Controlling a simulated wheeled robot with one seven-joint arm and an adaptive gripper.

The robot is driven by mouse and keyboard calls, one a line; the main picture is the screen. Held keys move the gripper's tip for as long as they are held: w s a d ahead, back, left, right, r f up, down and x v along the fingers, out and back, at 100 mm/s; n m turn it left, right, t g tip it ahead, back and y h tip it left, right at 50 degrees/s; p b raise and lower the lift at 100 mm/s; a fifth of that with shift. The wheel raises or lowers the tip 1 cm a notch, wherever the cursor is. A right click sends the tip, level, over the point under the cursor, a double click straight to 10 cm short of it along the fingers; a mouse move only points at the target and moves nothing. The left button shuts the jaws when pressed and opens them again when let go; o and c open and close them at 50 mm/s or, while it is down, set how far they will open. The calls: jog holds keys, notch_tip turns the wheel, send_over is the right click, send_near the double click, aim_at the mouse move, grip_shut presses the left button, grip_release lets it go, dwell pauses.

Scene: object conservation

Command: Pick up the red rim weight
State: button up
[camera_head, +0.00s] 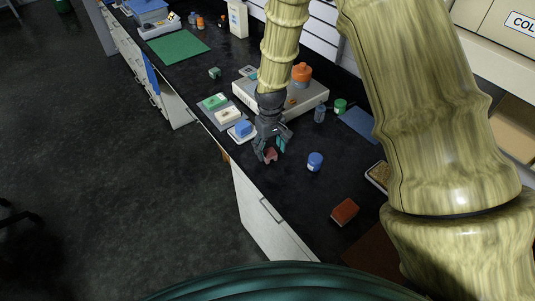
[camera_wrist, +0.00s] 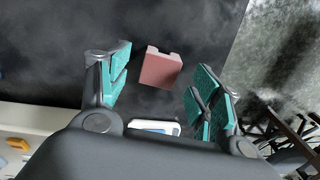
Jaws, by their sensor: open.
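The red rim weight (camera_wrist: 160,70) is a small dull red block with a notch in one side. It lies on the dark bench top and shows between my fingers in the wrist view. In the head view it is a small pinkish-red patch (camera_head: 270,155) at my fingertips, partly hidden by them. My gripper (camera_head: 271,153) points down at the bench near its front edge. In the wrist view my gripper (camera_wrist: 162,88) is open, with teal pads on both sides of the weight and a gap on each side. I cannot tell its exact height above the bench.
A white dish with a blue block (camera_head: 243,129) sits close left of my gripper. A blue-lidded jar (camera_head: 315,162) stands to the right, and a red-brown block (camera_head: 344,211) lies nearer. A beige apparatus (camera_head: 305,98) stands behind. The bench edge (camera_wrist: 236,45) is close.

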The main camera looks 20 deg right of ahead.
aim_at(270, 153)
jog(key=shift+f+p, duration=0.6)
jog(key=shift+f, duration=1)
jog(key=c, duration=1.2)
